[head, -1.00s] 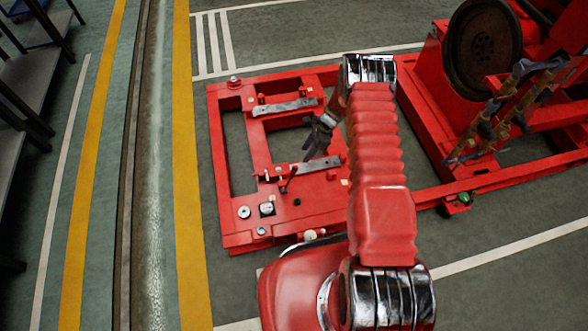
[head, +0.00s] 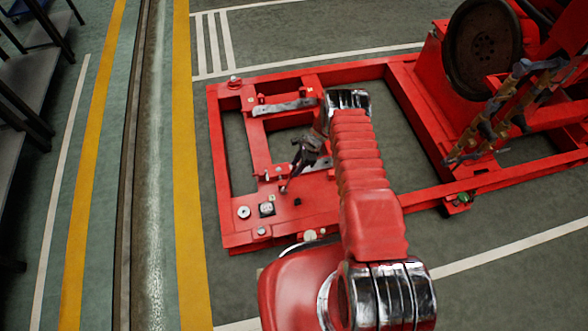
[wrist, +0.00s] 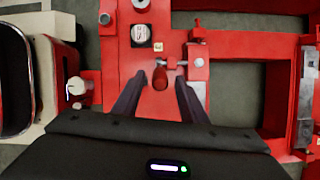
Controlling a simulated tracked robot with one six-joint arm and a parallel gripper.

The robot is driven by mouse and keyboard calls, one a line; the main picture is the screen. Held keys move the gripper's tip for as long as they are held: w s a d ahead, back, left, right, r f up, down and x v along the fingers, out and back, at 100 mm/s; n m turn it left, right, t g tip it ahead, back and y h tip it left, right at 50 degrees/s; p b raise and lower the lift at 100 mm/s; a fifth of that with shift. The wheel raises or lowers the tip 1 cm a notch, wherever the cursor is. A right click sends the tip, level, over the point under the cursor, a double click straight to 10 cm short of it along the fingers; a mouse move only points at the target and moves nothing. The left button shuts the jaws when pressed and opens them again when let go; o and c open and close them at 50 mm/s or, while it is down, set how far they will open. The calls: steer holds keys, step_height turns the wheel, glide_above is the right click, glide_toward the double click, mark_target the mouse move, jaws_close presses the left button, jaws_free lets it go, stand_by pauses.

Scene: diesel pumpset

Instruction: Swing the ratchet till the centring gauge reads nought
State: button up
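The gauge, a small dark square block with a pale face, sits on the red frame in the head view (head: 266,209). It also shows in the wrist view (wrist: 141,36), but its reading is too small to tell. The ratchet handle, with a rounded red end (wrist: 160,77), stands beside a thin metal screw, below the gauge in the wrist view. My gripper (head: 296,164) hangs over the near part of the frame. Its two dark fingers are apart, one each side of the handle's red end; I cannot tell whether they touch it.
The red base frame (head: 226,190) lies on the green floor, with open gaps between its beams. A pale metal bar (head: 285,107) lies on its far part. A large dark flywheel (head: 483,48) and red machine stand at the right. A white knob (wrist: 76,86) is left in the wrist view.

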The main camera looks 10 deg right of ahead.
steer(key=shift+x, duration=1.1)
jaws_close()
